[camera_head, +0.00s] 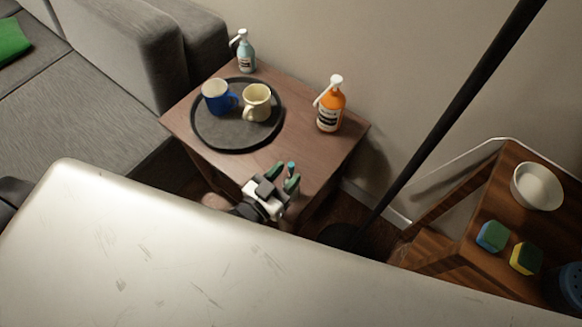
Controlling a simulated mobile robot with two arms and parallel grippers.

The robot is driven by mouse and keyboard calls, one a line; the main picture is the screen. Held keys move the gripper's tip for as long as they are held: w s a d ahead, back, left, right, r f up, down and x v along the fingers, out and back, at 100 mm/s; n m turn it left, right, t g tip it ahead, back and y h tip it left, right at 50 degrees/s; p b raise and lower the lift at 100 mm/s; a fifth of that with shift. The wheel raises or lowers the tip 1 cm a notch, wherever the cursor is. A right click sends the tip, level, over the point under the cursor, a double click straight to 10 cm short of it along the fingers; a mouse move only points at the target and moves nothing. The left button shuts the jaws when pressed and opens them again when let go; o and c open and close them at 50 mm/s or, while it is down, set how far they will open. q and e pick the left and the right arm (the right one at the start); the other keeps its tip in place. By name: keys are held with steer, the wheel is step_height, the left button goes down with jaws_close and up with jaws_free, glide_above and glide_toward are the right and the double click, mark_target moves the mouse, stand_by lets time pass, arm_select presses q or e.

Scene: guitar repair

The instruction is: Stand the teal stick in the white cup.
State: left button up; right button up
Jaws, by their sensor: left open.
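The white cup (258,97) looks cream-coloured and stands upright on the round dark tray (236,144), right of a blue mug. My left gripper (285,178) is over the front edge of the small wooden table, in front of the tray and apart from the cup. Its dark green fingers are open. A small teal piece (291,167), probably the end of the teal stick, shows at the fingers. The rest of the stick is hidden, and I cannot tell whether it touches them. My right gripper is not in view.
The blue mug (215,97) is close beside the cup. A pale teal bottle (245,53) stands behind the tray, an orange pump bottle (329,107) to its right. A black pole (440,124) rises right of the table. The tabletop (310,150) is bare at the front right.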

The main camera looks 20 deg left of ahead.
arm_select(q)
steer(key=v, duration=0.9)
steer(key=shift+s, duration=0.35)
steer(key=shift+a, duration=0.15)
steer(key=s+a+f+g+y, duration=0.2)
steer(key=f+g, duration=0.2)
steer(key=f, duration=0.8)
steer(key=s+a+f+g+y, duration=0.2)
steer(key=f+g, duration=0.1)
steer(key=f, duration=0.9)
steer(key=s+a+f+g+y, duration=0.1)
steer(key=s+a+f+g, duration=0.1)
steer(key=s+f+g, duration=0.2)
steer(key=s+a+f+n+g+y, duration=0.1)
steer(key=s+f+g, duration=0.4)
steer(key=s+f, duration=0.6)
steer(key=shift+s+a+n, duration=0.3)
steer(key=shift+s+a, duration=0.05)
steer(key=shift+s, duration=0.65)
